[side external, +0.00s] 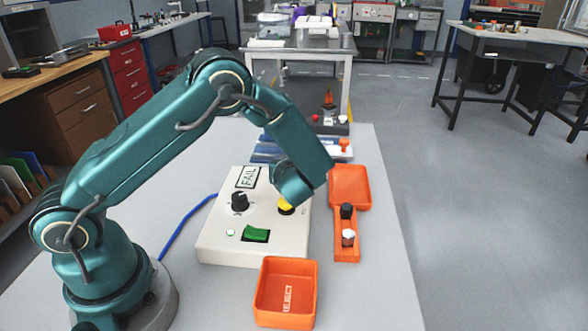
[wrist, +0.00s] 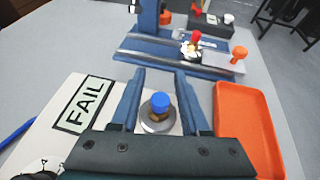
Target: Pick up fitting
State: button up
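A fitting (wrist: 159,104) with a blue cap and a brass-coloured body stands upright in a round metal seat on the pale test box (wrist: 48,135). My gripper (wrist: 161,74) is open in the wrist view, with one finger on each side of the fitting and visible gaps between. In the side view my wrist hangs over the back right of the test box (side external: 222,240), and my own arm hides the fingers and the blue cap. Another fitting (wrist: 194,42) with a red cap stands on the blue rail fixture (wrist: 150,57) behind.
A FAIL display (side external: 247,177), black knob (side external: 240,201), green switch (side external: 256,234) and yellow part (side external: 286,205) are on the box. An empty orange tray (side external: 350,187) and orange holder (side external: 346,252) stand right, a REJECT bin (side external: 286,292) in front.

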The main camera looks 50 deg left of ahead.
grip_shut()
jog(key=shift+r, duration=0.1)
jog(key=shift+r, duration=0.6)
jog(key=r, duration=0.3)
jog(key=shift+s+a+r, duration=0.2)
jog(key=shift+s+a, duration=0.1)
jog(key=shift+a, duration=0.05)
jog(key=s+a+r, duration=0.6)
jog(key=s+a, duration=0.1)
jog(key=shift+s+a+r, duration=0.15)
jog(key=shift+s+a, duration=0.1)
jog(key=shift+a, duration=0.1)
